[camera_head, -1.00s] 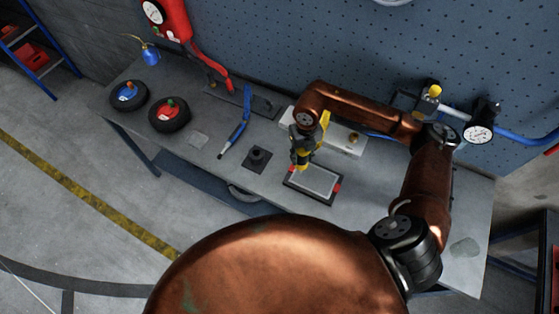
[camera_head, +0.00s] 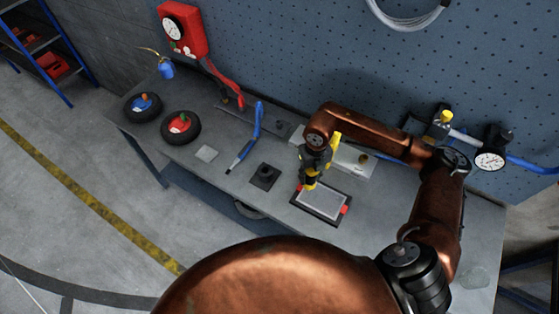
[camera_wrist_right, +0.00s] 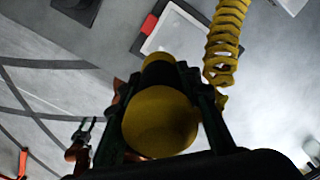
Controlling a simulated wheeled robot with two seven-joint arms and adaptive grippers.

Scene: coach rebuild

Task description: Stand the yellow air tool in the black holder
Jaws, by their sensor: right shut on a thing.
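The yellow air tool (camera_wrist_right: 160,118) is between the fingers of my right gripper (camera_wrist_right: 165,85), seen nearly end-on in the wrist view. In the head view the right gripper (camera_head: 313,168) is shut on the tool (camera_head: 310,184), above the back-left edge of a red-cornered tray. The black holder (camera_head: 265,176), a square base with a raised round middle, stands on the bench to the left of the gripper, apart from the tool. A corner of the holder (camera_wrist_right: 78,8) shows at the top left of the wrist view. My left gripper is not in the head view.
The framed tray (camera_head: 322,202) lies right of the holder. A yellow coiled hose (camera_wrist_right: 222,40) runs beside the tool. A blue-handled tool (camera_head: 246,137), a small grey plate (camera_head: 206,153) and two wheels (camera_head: 181,127) lie left. A white box (camera_head: 354,162) stands behind the gripper.

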